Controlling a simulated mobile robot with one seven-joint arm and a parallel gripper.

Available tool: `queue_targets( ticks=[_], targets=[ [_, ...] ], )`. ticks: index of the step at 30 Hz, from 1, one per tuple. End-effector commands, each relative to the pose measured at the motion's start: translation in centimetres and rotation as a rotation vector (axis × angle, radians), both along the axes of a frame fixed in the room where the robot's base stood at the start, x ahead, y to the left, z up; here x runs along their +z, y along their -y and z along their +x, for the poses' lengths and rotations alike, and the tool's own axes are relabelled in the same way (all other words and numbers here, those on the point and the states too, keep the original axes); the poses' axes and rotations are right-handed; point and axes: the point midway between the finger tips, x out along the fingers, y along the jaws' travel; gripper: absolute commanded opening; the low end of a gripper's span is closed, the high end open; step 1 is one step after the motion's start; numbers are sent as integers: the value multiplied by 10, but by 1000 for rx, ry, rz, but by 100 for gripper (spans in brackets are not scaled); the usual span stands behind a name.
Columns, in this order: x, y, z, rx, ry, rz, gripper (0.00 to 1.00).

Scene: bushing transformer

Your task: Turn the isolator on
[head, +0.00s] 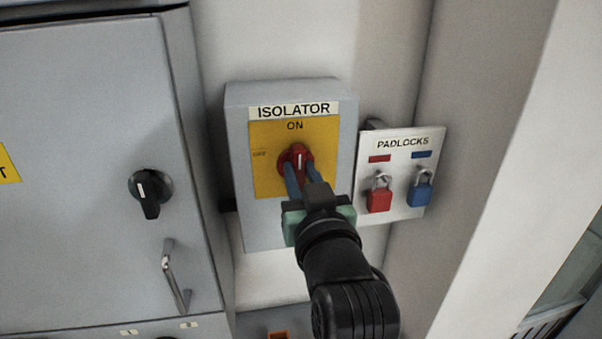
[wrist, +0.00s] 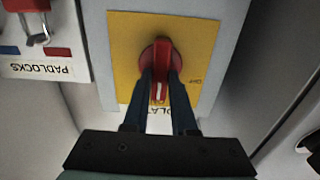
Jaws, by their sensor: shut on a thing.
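The isolator box (head: 240,215) is grey with a yellow plate (head: 262,183) marked ON at the top and OFF at the left. Its red rotary knob (head: 297,157) sits in the middle of the plate, with its white pointer line upright, toward ON. My gripper (head: 301,178) reaches up from below with its two blue fingers on either side of the knob's handle. In the wrist view, the fingers (wrist: 162,90) are shut on the red knob (wrist: 158,62), and the plate appears upside down. The fingers hide part of the knob's sides.
A padlock board (head: 405,160) with a red padlock (head: 380,197) and a blue padlock (head: 420,192) hangs just right of the box. A grey cabinet (head: 80,235) with a black rotary switch (head: 150,190) and a metal handle (head: 175,278) stands at the left.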

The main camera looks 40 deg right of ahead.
Motion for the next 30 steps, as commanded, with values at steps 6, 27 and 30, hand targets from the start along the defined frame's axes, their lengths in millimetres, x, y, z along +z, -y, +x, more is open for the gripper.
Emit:
queue_targets(
  ticks=[6, 27, 30],
  targets=[
    [0, 0, 0, 1, 2, 1, 55],
    [-3, -31, -50, 0, 3, -3, 55],
    [-4, -41, -68, -1, 3, -2, 55]
  ],
)
